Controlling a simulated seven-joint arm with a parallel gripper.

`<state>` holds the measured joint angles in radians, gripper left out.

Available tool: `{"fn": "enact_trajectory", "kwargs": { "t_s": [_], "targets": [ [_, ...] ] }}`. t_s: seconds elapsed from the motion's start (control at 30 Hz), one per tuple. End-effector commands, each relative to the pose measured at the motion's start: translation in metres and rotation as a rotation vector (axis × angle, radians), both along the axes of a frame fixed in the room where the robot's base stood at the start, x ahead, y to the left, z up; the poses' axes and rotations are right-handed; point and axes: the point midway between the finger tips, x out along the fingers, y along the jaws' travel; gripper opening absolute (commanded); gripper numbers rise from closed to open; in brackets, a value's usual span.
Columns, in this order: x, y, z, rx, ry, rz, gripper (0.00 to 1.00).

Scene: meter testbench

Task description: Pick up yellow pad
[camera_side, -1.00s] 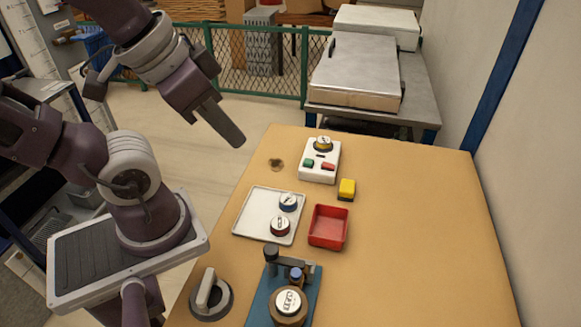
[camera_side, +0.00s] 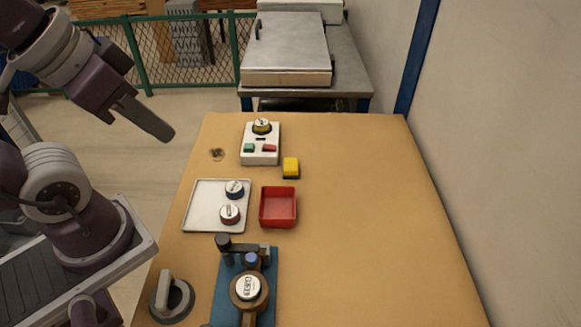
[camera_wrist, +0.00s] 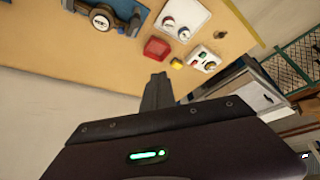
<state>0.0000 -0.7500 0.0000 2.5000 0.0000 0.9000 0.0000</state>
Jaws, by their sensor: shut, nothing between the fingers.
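The yellow pad (camera_side: 290,166) is a small yellow block with a dark base. It sits on the orange table (camera_side: 370,230), right of the white button box and above the red tray in the side view. It also shows in the wrist view (camera_wrist: 177,63), just beyond my fingertips. My gripper (camera_side: 166,133) is shut and empty, in the air off the table's left side in the side view. It is well apart from the pad. In the wrist view my gripper (camera_wrist: 160,77) points toward the table from the bottom.
The white box (camera_side: 260,150) has green and red buttons and a round meter. A red tray (camera_side: 278,222) stands near a white tray (camera_side: 193,223) with two round meters. A blue fixture (camera_side: 265,275) and a grey knob (camera_side: 172,298) are in front. The table's right side is clear.

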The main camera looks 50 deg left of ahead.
Motion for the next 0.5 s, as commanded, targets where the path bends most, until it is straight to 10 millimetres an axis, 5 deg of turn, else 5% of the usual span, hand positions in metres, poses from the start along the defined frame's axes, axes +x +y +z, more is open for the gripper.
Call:
{"fn": "enact_trajectory", "kwargs": {
  "t_s": [0.3,0.5],
  "targets": [
    [0.0000,0.0000,0.0000,0.000,0.000,0.000,0.00],
    [0.0000,0.0000,0.0000,0.000,0.000,0.000,0.39]
  ]
}}
